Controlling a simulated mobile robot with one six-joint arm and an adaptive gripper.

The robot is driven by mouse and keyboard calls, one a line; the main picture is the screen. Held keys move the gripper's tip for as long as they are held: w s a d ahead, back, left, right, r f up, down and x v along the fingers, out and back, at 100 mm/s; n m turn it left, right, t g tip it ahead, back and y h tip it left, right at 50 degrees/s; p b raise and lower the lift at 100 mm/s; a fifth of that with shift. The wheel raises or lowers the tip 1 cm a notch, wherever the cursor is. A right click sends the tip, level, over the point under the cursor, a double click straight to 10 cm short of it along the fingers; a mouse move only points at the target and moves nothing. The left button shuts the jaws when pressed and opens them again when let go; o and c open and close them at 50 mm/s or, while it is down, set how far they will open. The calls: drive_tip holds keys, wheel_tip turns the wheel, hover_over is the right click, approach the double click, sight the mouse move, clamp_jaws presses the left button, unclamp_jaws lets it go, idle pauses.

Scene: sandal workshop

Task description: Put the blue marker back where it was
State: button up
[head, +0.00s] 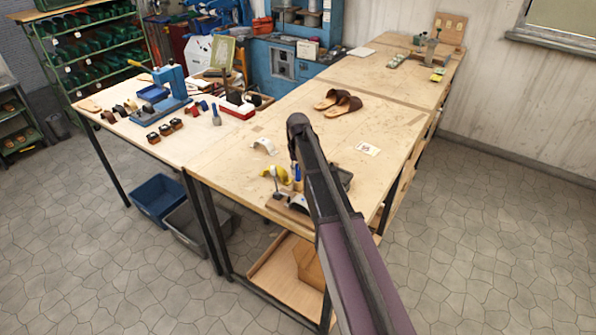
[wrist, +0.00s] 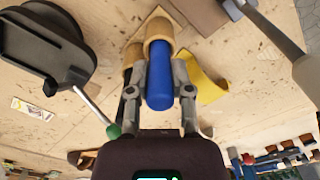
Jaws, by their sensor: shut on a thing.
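The blue marker (wrist: 160,85) is upright between the two fingers of my gripper (wrist: 160,92) in the wrist view. My gripper is shut on it. The marker's far end meets the mouth of a tan wooden tube (wrist: 158,28); I cannot tell whether it is inside or just above it. A second tan tube (wrist: 132,57) stands beside it, partly hidden by a finger. In the head view the blue marker (head: 297,171) shows small at the near end of the bench, beside my arm, which hides much of that spot.
A yellow curved piece (wrist: 207,86) lies close to the tubes. A black tool (wrist: 50,45) and a green-tipped rod (wrist: 113,130) are at left, a grey metal part (wrist: 268,30) at right.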

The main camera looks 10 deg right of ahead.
drive_tip(key=shift+f, duration=0.2)
drive_tip(key=o, duration=0.8)
drive_tip(key=shift+o, duration=0.2)
drive_tip(key=shift+r, duration=0.15)
wheel_tip(320, 180, up, 12)
drive_tip(key=p, duration=1.2)
drive_tip(key=shift+s, duration=0.1)
drive_tip(key=s, duration=2.6)
